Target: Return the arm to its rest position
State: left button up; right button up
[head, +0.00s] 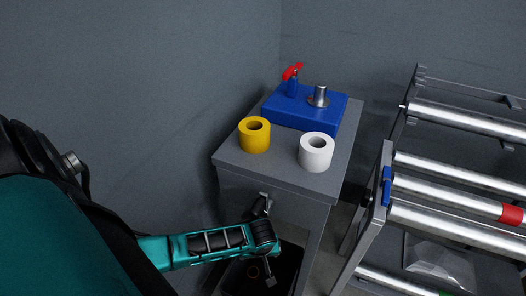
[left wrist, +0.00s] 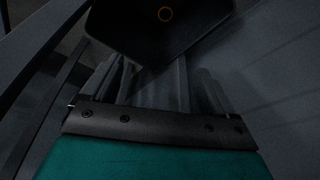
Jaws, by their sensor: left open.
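My left arm comes in from the left in the head view, and its left gripper (head: 268,241) is in front of the grey cabinet, below its top. The jaws are apart and I see nothing between them. My right gripper is not in view.
On the grey cabinet (head: 285,172) stand a yellow roll (head: 254,141), a white roll (head: 316,156) and a blue block (head: 335,108) with a red handle (head: 291,72) and metal peg (head: 318,98). A roller conveyor (head: 450,172) stands at right; a wall (head: 170,80) is behind.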

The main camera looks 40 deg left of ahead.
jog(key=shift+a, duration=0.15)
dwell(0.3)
pick_arm(q)
jog(key=s+d+r+m+t+h, duration=0.1)
jog(key=d+r+m+t+h, duration=0.2)
jog(key=d+r+m, duration=0.3)
jog(key=s+d+r+m+t+h, duration=0.1)
jog(key=d+r+m+t+h, duration=0.15)
jog(key=d, duration=0.55)
notch_tip(320, 180, up, 16)
jog(key=s+a+m+t+y+p, duration=0.1)
jog(key=a+m+t+p, duration=0.1)
jog(key=p, duration=1)
jog(key=shift+s+a+m+t, duration=0.25)
jog(key=shift+s+m+t, duration=0.15)
jog(key=shift+m+t, duration=0.35)
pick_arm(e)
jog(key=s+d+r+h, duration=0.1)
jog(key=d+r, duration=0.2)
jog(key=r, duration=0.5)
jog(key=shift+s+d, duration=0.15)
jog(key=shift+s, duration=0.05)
